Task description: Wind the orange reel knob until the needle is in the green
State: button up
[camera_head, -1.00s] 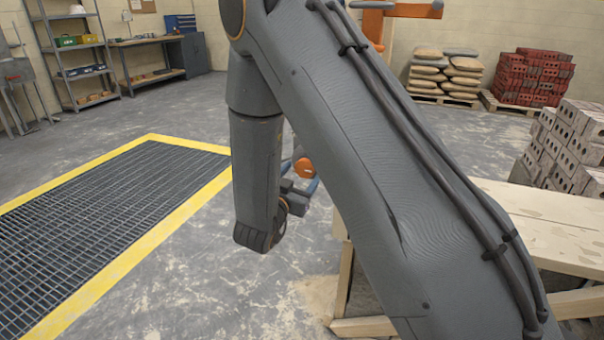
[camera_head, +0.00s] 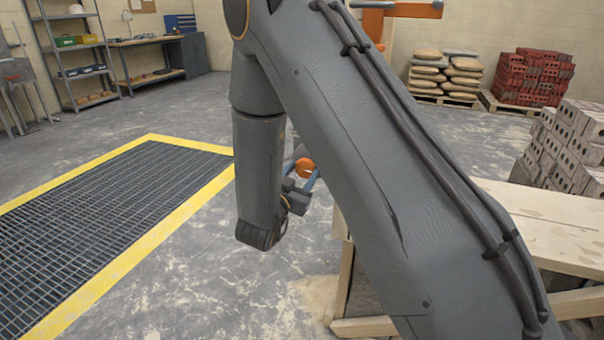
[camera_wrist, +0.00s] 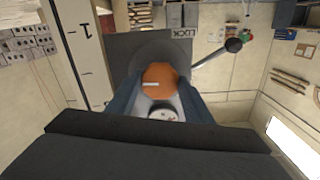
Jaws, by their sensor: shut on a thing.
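The orange reel knob (camera_wrist: 158,77) shows in the wrist view with a pale bar across its face. My gripper (camera_wrist: 161,88) is shut on it, one blue-grey finger along each side. Behind the knob is a dark grey housing (camera_wrist: 118,62). A small round white dial (camera_wrist: 163,113) sits just below the knob, between the fingers. Its needle and any green zone are too small and blurred to read. In the head view the knob (camera_head: 304,167) shows small beside my wrist, and my arm hides most of the reel.
A rod with a dark ball end (camera_wrist: 233,45) sticks out to the right of the housing. In the head view a wooden bench (camera_head: 545,225) with grey bricks (camera_head: 570,150) stands to the right. A yellow-edged floor grating (camera_head: 110,225) lies left, with bare floor around it.

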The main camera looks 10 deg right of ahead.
jog(key=m+b, duration=0.1)
jog(key=m, duration=0.4)
jog(key=shift+m, duration=0.3)
jog(key=m+b, duration=0.2)
jog(key=m, duration=0.3)
jog(key=shift+m+b, duration=0.3)
jog(key=shift+b, duration=0.05)
jog(key=m+b, duration=0.3)
jog(key=m, duration=0.2)
jog(key=shift+b, duration=0.3)
jog(key=shift+m+b, duration=1.9)
jog(key=shift+m, duration=0.6)
jog(key=shift+r, duration=0.1)
jog(key=o, duration=1)
jog(key=shift+o, duration=0.2)
jog(key=v, duration=0.7)
jog(key=shift+s+a, duration=0.25)
jog(key=shift+s, duration=0.05)
